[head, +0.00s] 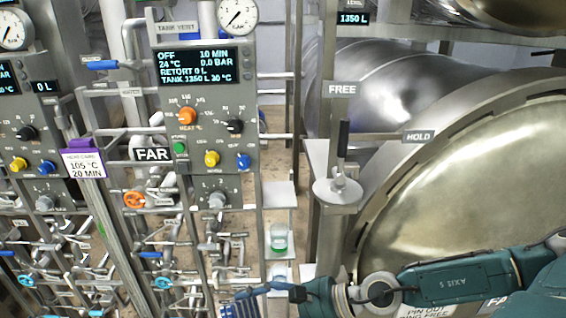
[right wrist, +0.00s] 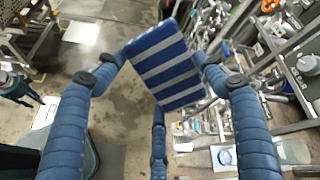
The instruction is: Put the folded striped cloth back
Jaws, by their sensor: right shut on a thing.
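The folded striped cloth (right wrist: 168,68), blue with pale grey stripes, is held between the fingers of my right gripper (right wrist: 160,64) in the right wrist view. The fingers press on its left and right edges, and a third finger reaches up from below. In the head view the cloth's blue edge (head: 240,308) shows at the bottom, by my right gripper (head: 262,292), partly cut off by the frame. My left gripper does not show in the head view. A small dark fingered part at the left edge of the right wrist view may be it, too small to read.
A control panel (head: 202,120) and valve pipes stand left of my right arm. A jar with a green band (head: 279,238) stands on a small shelf. The round retort door (head: 480,190) fills the right side. Open floor (right wrist: 110,95) lies beneath the cloth in the wrist view.

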